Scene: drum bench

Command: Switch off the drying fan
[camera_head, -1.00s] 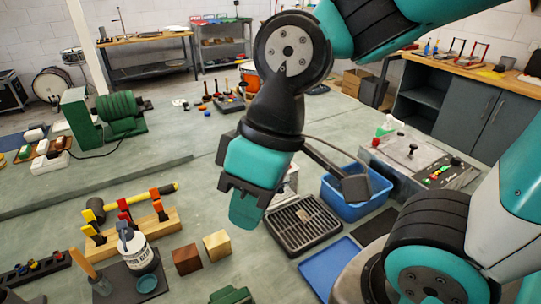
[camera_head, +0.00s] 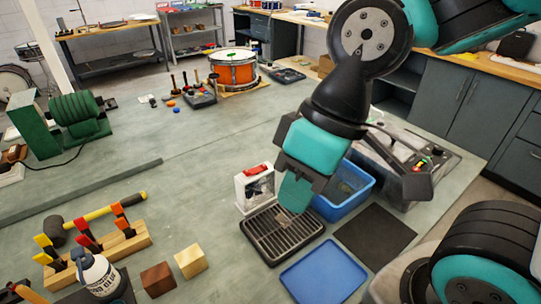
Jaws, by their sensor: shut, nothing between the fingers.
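A small white box-framed unit (camera_head: 241,192), which looks like the drying fan, stands upright on the bench behind a black slatted rack (camera_head: 268,235). A red switch (camera_head: 257,170) sits on its top; whether it is on or off is too small to tell. My gripper (camera_head: 293,195) is shut and empty, pointing down just right of the unit. In the picture its tip overlaps the rack's far right part; I cannot tell its height above it.
A blue bin (camera_head: 352,208) stands right of my gripper. A blue tray (camera_head: 322,273) and dark mat (camera_head: 375,235) lie in front. A control box (camera_head: 410,150) stands behind. Wooden blocks (camera_head: 158,279) and a clamp rack (camera_head: 125,250) are left. Bench left of the unit is clear.

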